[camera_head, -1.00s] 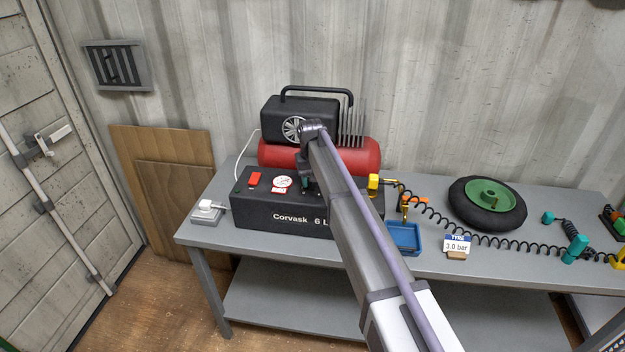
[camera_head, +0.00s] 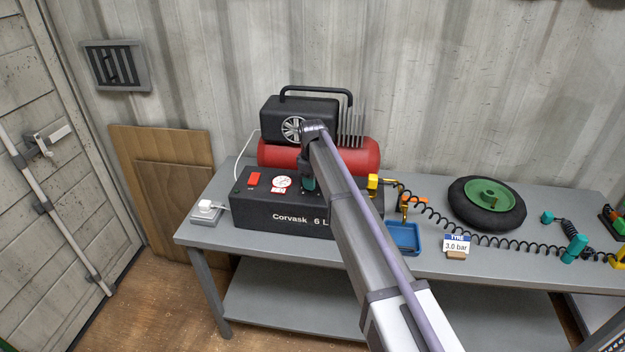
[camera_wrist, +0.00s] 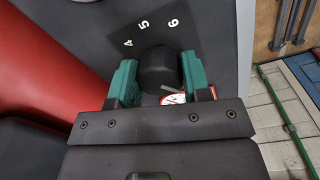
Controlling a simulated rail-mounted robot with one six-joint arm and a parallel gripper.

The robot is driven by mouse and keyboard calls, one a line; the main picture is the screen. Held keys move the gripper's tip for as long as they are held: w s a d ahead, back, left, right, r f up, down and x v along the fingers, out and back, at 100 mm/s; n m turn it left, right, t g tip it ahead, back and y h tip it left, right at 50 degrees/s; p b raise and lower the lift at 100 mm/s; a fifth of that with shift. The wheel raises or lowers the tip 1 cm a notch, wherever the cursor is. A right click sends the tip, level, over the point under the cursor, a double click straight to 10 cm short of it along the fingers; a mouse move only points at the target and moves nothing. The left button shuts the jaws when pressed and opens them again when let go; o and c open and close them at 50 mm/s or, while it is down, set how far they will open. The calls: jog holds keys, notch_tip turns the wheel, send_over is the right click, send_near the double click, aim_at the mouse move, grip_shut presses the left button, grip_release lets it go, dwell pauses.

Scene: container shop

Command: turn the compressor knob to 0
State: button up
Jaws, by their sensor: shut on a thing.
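The compressor (camera_head: 270,212) is a black box marked "Corvask" with a red tank behind it, standing on the grey bench. In the wrist view its round black knob (camera_wrist: 158,68) sits between the green fingers of my gripper (camera_wrist: 160,80), which is shut on it. The numbers 4, 5 and 6 show on the panel beyond the knob; the other marks, including any 0, are hidden. A pale line shows at the knob's near side. In the head view my arm hides the knob.
A red switch (camera_head: 254,180) and a round gauge (camera_head: 282,182) are on the panel left of my gripper. A blue tray (camera_head: 403,238), a "3.0 bar" card (camera_head: 457,245), a wheel (camera_head: 488,205) and a coiled black hose lie to the right on the bench.

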jog(key=shift+n, duration=0.6)
jog(key=o, duration=0.9)
jog(key=shift+o, duration=0.2)
jog(key=shift+r, duration=0.1)
notch_tip(320, 180, up, 11)
jog(key=p, duration=1.1)
jog(key=shift+s+f, duration=0.15)
jog(key=shift+f, duration=0.05)
